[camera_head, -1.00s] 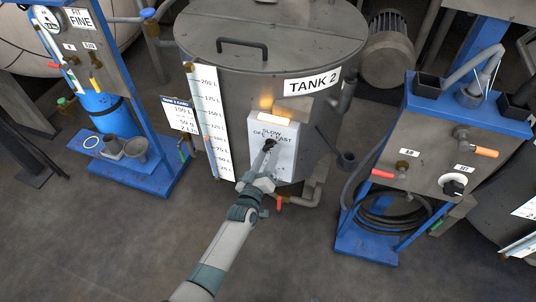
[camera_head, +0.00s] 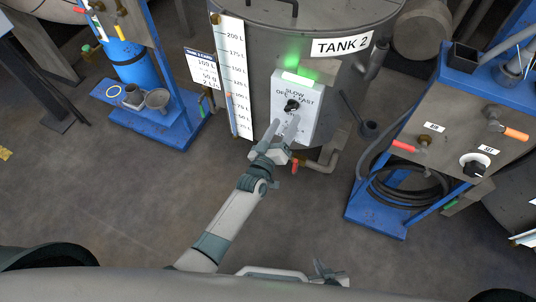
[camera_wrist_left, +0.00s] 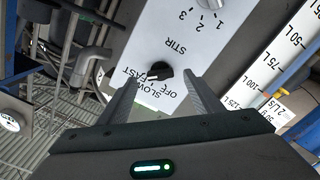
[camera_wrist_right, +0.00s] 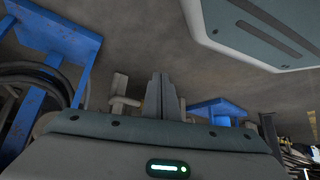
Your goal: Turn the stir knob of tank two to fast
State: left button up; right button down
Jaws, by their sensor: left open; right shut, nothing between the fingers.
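The stir knob (camera_head: 292,106) is a black knob on the white panel (camera_head: 307,120) of tank two (camera_head: 330,73), under the labels SLOW, OFF and FAST. A lamp (camera_head: 298,78) above it glows green. In the left wrist view the knob (camera_wrist_left: 160,71) shows between and beyond my fingers, its pointer appearing turned towards FAST. My left gripper (camera_head: 283,127) is open in front of the panel, just below the knob, apparently apart from it. My right gripper (camera_wrist_right: 160,88) is shut and empty, low over the floor; part of it shows at the head view's bottom edge.
A white level scale (camera_head: 235,75) runs down the tank's left side. A blue stand with valves (camera_head: 460,120) is on the right, with a coiled hose (camera_head: 400,185). Another blue stand (camera_head: 160,125) is on the left. A red-handled valve (camera_head: 295,167) sits below the panel. The floor between is clear.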

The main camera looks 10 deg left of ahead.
pick_arm(q)
jog(key=b+v, duration=0.1)
jog(key=v, duration=1.2)
pick_arm(e)
jog(key=shift+w+d+f, duration=0.1)
jog(key=shift+d, duration=0.05)
pick_arm(q)
jog(key=shift+s, duration=0.1)
pick_arm(e)
jog(key=shift+w, duration=0.45)
pick_arm(q)
jog(key=shift+a, duration=0.1)
pick_arm(e)
jog(key=shift+w, duration=0.1)
